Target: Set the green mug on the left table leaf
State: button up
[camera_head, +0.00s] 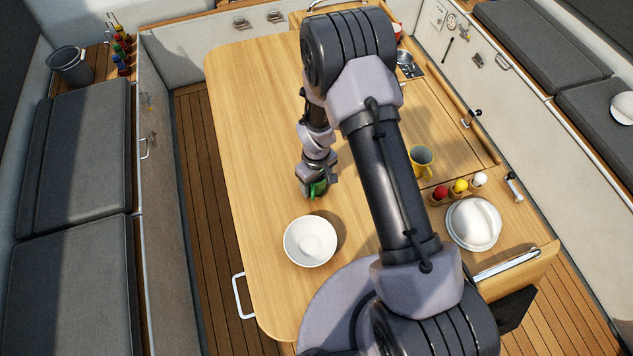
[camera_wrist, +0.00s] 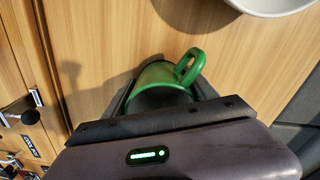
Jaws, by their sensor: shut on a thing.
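The green mug (camera_head: 318,188) is at my gripper (camera_head: 314,192), over the left table leaf (camera_head: 245,120) and just above the white bowl in the head view. In the wrist view the green mug (camera_wrist: 165,75) sits between the jaws of my gripper (camera_wrist: 160,100), with its handle towards the upper right. My gripper is shut on the mug. The mug's lower part is hidden by the gripper, and I cannot tell whether it touches the wood. A mug shadow falls on the wood to its left in the wrist view.
A white bowl (camera_head: 310,241) stands on the left leaf near the mug. The left leaf's far part is clear. My arm hides the table's middle.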

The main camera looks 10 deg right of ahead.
jog(key=o, duration=1.5)
jog(key=shift+f, duration=0.15)
jog(key=shift+c, duration=0.2)
jog(key=s+d+r+m+t, duration=0.1)
jog(key=s+r+m, duration=0.1)
jog(key=r, duration=0.9)
jog(key=s+d+r+m+t+y, duration=0.1)
jog(key=s+r+m, duration=0.1)
jog(key=r, duration=1)
jog(key=s+d+r+m+t, duration=0.1)
jog(key=s+d+r+m, duration=0.1)
jog(key=r, duration=0.9)
jog(key=s+r+m+t+y, duration=0.1)
jog(key=s+r+m+t, duration=0.1)
jog(key=s+r+m, duration=0.3)
jog(key=s+r, duration=0.4)
jog(key=s, duration=0.4)
jog(key=shift+s+d+r+t+p, duration=0.15)
jog(key=shift+d+t+p, duration=0.1)
jog(key=shift+t+p, duration=0.15)
